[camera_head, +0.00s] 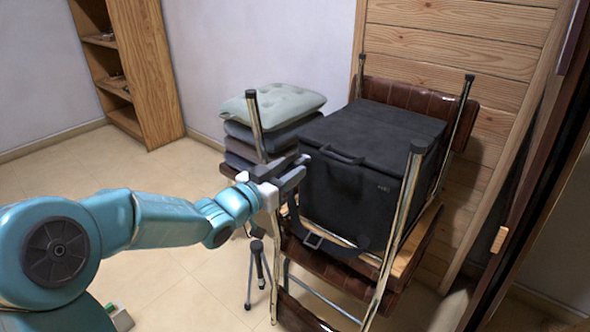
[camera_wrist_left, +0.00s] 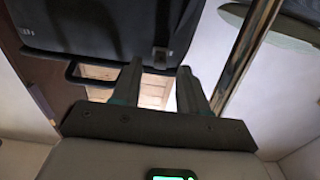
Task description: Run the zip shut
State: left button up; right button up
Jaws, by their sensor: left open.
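A small pale tab (camera_wrist_left: 160,58) shows on the bag in the left wrist view, too small to identify. My left gripper (camera_head: 296,172) is open and empty at the bag's left side; it shows in the left wrist view (camera_wrist_left: 160,88) with fingers apart. My right gripper is out of view.
The upturned chair's metal legs (camera_head: 402,220) rise close around the bag, one just beside my left gripper. Stacked cushions (camera_head: 275,107) stand behind the gripper. A small tripod (camera_head: 257,272) stands on the floor below. The tiled floor at the left is mostly clear.

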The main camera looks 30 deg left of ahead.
aim_at(296, 165)
pick_arm(q)
jog(key=shift+w+d, duration=0.15)
jog(key=shift+w, duration=1.35)
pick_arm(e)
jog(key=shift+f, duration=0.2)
pick_arm(q)
grip_shut()
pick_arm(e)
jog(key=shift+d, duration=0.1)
